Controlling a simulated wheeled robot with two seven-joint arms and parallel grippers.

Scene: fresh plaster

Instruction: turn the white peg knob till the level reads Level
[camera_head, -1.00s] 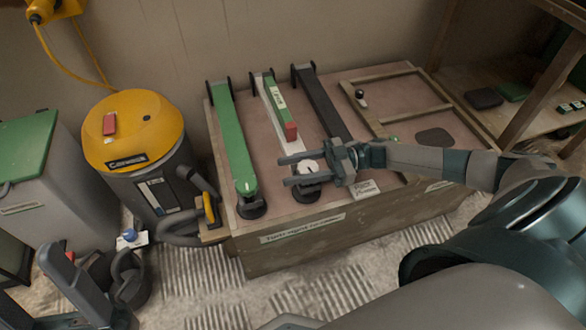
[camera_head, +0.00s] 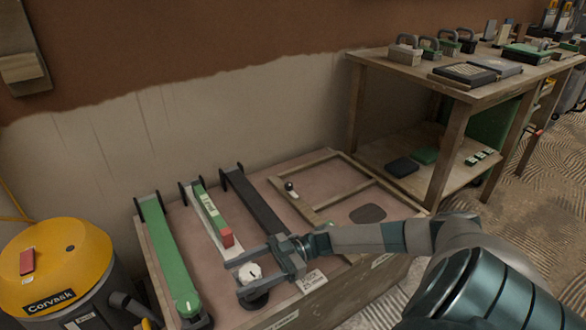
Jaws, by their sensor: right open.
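The white peg knob (camera_head: 250,272) sits on a dark round base at the near end of the white bar (camera_head: 229,252). My right gripper (camera_head: 236,278) comes in from the right, its two fingers open on either side of the knob. I cannot tell whether they touch it. A green level (camera_head: 210,208) with a white label lies along the white bar, with a red block (camera_head: 227,238) at its near end. The label is too small to read. My left gripper is out of view.
A green bar (camera_head: 168,255) and a dark bar (camera_head: 252,208) flank the white bar on the wooden box (camera_head: 350,297). A wooden frame (camera_head: 310,213) lies right of them. A yellow-topped vacuum (camera_head: 55,262) stands at left, and a loaded workbench (camera_head: 480,93) stands at back right.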

